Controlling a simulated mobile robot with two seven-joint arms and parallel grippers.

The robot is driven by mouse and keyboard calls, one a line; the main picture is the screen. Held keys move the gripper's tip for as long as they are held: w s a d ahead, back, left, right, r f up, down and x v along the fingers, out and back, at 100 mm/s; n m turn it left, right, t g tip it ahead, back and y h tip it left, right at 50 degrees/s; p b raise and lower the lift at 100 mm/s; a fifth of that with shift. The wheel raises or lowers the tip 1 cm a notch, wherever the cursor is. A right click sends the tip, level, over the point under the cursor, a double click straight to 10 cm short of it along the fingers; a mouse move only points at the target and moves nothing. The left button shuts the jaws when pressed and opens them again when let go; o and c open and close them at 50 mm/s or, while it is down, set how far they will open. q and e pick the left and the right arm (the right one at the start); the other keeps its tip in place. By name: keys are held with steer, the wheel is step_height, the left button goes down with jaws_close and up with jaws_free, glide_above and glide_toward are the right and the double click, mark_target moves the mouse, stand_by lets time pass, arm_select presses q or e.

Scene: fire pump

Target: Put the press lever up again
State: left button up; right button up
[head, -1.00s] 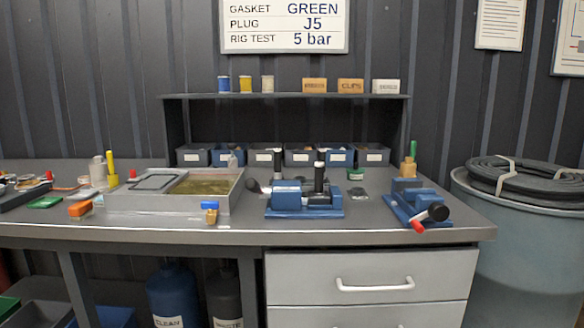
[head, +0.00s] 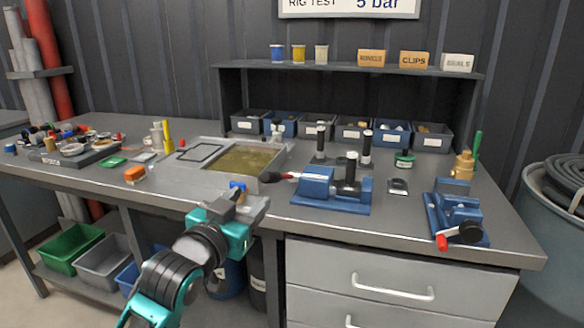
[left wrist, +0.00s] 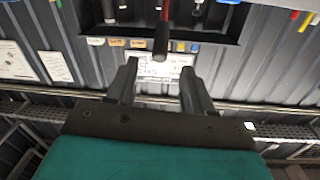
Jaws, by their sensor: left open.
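The blue press (head: 335,190) stands on the bench, right of the shallow tray. A short lever with a black end (head: 270,177) and a reddish part sticks out from its left side, lying nearly flat towards the tray. My left gripper (head: 238,192) is in front of the tray, left of and nearer than the lever, apart from it. In the left wrist view its fingers (left wrist: 160,68) are open and empty, with a red rod with a black end (left wrist: 161,42) showing beyond and between them. It looks like the lever. My right gripper is out of view.
The tray (head: 277,166) of murky liquid lies behind my left gripper. A small blue-topped brass item (head: 238,185) is partly hidden by my gripper. A blue vise (head: 456,215) with a red-ended handle stands at right. Black-topped posts (head: 367,147) stand behind the press.

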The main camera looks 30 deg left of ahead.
mark_target(273, 175)
arm_select(q)
steer(key=w, duration=0.4)
steer(key=w+a, duration=0.1)
steer(key=w, duration=0.3)
steer(key=w+a+b, duration=0.1)
steer(key=w, duration=0.3)
steer(key=shift+w+a, duration=0.15)
steer(key=shift+w, duration=0.1)
steer(key=shift+c, duration=0.4)
jaws_close()
